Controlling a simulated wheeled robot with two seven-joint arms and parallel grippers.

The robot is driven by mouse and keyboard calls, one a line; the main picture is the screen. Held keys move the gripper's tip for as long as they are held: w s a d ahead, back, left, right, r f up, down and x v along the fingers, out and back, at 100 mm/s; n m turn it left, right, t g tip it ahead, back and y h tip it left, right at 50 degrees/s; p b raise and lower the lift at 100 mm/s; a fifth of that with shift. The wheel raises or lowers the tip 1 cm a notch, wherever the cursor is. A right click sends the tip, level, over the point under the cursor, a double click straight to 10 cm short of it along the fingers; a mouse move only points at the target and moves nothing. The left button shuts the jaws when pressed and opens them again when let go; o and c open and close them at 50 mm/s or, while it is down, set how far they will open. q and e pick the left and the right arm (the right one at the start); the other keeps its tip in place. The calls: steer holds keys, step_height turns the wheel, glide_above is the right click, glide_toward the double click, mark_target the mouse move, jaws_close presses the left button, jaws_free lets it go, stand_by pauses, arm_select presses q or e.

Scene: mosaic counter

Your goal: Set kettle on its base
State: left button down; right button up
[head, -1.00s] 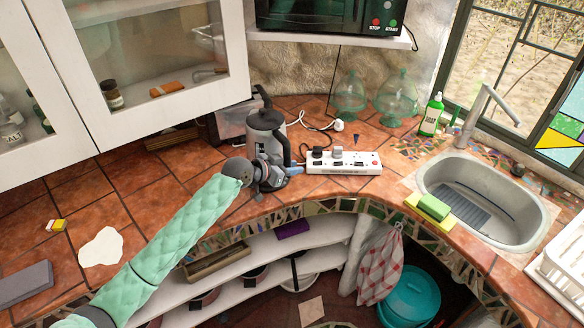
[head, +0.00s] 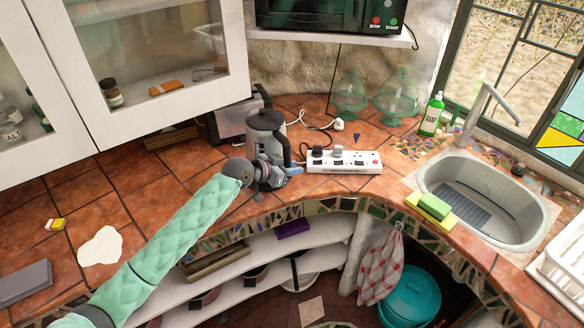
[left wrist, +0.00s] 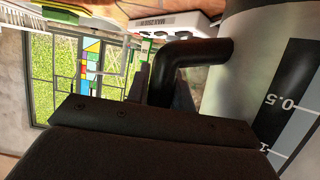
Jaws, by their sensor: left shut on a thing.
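The kettle (head: 265,121) is grey with a black lid and a black handle, and looks roughly upright at the back of the tiled counter. My left gripper (head: 288,171) is in front of its lower part, shut on the handle. In the left wrist view, the black handle (left wrist: 200,52) runs between the fingers (left wrist: 163,88), and the pale kettle body (left wrist: 250,75) with its dark level scale is at the right. The kettle's underside is hidden by my gripper, and I cannot make out the base or tell whether the kettle touches it. My right gripper is not in view.
A white power strip (head: 345,168) with plugs lies close to the right of the kettle. A toaster-like metal box (head: 232,119) is behind it at the left. Glass cloches (head: 396,100), a green soap bottle (head: 431,117) and the sink (head: 440,185) are further right. The counter's front edge is near.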

arm_select(q)
steer(key=shift+a+f+b, duration=0.1)
steer(key=shift+f+b, duration=0.3)
steer(key=shift+b, duration=0.05)
stand_by(0.3)
steer(key=c, duration=1.5)
jaws_free()
steer(key=shift+d+f, duration=0.1)
steer(key=shift+d, duration=0.1)
steer(key=shift+p+v, duration=0.5)
steer(key=shift+v, duration=1.05)
steer(key=p+v, duration=0.1)
steer(key=v, duration=0.7)
